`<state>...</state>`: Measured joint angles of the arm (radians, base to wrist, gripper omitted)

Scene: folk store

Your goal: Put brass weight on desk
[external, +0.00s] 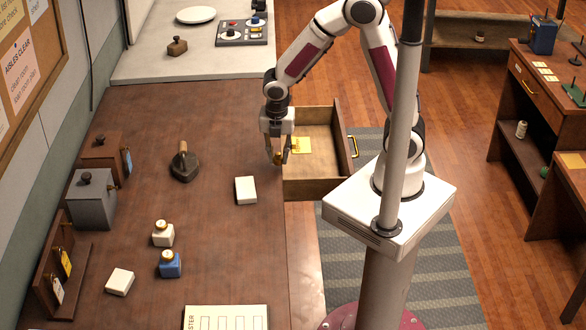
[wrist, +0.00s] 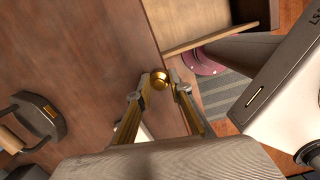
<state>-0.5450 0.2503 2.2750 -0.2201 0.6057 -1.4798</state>
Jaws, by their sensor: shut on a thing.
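The brass weight (wrist: 159,78) is a small rounded golden piece between my fingertips in the wrist view. My gripper (external: 278,158) is shut on it, and the brass weight (external: 277,157) shows low between the fingers in the external view. The gripper is over the right edge of the brown desk (external: 140,210), beside the open drawer (external: 316,187). The weight appears held above the surface; the exact height is hard to tell. The lower part of the weight is partly hidden by the fingers.
A yellow note (external: 301,146) lies in the drawer. The desk's middle is mostly clear.

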